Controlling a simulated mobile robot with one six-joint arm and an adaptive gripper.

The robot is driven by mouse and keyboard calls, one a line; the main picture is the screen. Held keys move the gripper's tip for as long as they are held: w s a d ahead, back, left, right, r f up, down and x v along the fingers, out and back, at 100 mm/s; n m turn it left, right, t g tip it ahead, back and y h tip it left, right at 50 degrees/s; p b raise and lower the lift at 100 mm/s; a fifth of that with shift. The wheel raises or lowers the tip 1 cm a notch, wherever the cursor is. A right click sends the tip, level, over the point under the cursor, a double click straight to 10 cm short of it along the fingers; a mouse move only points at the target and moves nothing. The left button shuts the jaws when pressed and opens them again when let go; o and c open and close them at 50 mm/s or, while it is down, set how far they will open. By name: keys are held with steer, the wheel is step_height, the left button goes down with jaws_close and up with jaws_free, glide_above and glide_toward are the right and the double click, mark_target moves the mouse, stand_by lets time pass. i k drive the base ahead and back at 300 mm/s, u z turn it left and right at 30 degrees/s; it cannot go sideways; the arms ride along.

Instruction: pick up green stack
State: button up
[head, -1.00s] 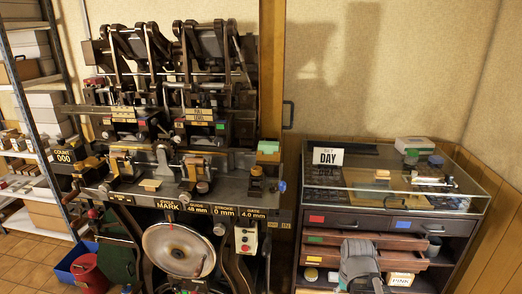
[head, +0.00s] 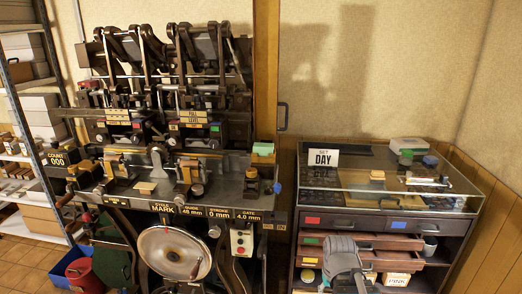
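A small green stack (head: 263,148) sits at the right end of the press table, on top of a pale block beside the wooden post. My gripper (head: 341,248) is at the bottom of the head view, in front of the open drawers of the cabinet. It is to the right of the green stack and lower in the picture, well apart from it. The gripper shows from behind as a grey body. Its fingertips are hidden, so I cannot tell whether it is open or holds anything.
The cam press (head: 130,200) with its large wheel (head: 172,252) fills the left. A glass-topped cabinet (head: 460,205) stands right, with a DAY sign (head: 323,158) and drawers (head: 390,241) pulled out.

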mark_target(263, 149)
steer(key=i, duration=0.95)
steer(key=z, duration=0.05)
